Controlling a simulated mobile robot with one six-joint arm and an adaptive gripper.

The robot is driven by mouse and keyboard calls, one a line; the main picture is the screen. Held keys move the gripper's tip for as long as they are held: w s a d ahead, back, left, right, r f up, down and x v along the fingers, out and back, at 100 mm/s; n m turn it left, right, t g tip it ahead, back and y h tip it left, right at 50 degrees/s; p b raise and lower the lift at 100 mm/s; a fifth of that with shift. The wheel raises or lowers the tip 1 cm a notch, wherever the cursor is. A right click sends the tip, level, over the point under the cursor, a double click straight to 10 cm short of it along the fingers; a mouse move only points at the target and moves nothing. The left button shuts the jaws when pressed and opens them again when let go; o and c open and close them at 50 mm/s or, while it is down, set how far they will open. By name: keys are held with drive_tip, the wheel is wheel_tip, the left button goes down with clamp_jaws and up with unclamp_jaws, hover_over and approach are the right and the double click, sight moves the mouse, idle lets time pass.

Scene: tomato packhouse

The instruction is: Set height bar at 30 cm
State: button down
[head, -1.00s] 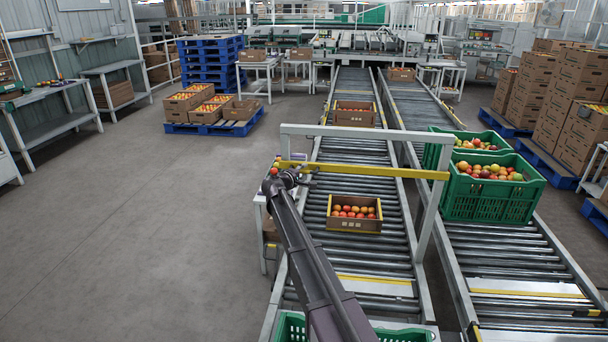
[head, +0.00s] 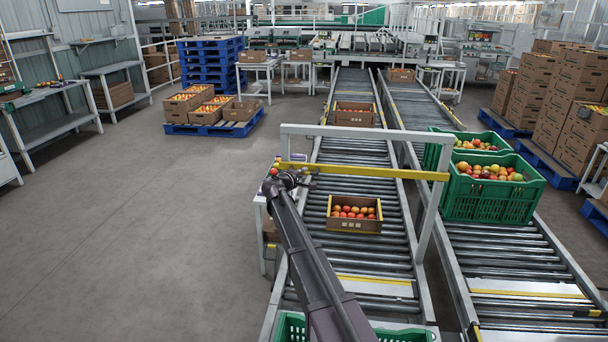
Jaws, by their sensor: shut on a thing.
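The yellow height bar (head: 385,173) spans the left roller conveyor in the head view, level between the two posts of a white gate frame (head: 365,133). It sits below the frame's top beam. My gripper (head: 303,172) is at the bar's left end, shut on it. The fingertips are small and partly hidden by my wrist. No height scale can be read on the posts. A cardboard box of tomatoes (head: 354,226) stands on the rollers in front of the bar.
Another tomato box (head: 354,120) stands farther up the left conveyor (head: 345,262). Green crates of tomatoes (head: 490,205) stand on the right conveyor, close to the gate's right post. Stacked boxes (head: 568,90) stand at the right. The floor at the left is clear.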

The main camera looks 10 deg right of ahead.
wheel_tip(320, 180, down, 16)
drive_tip(key=b, duration=1.5)
drive_tip(key=shift+b, duration=0.3)
drive_tip(key=c, duration=0.7)
unclamp_jaws()
drive_tip(key=shift+s, duration=0.1)
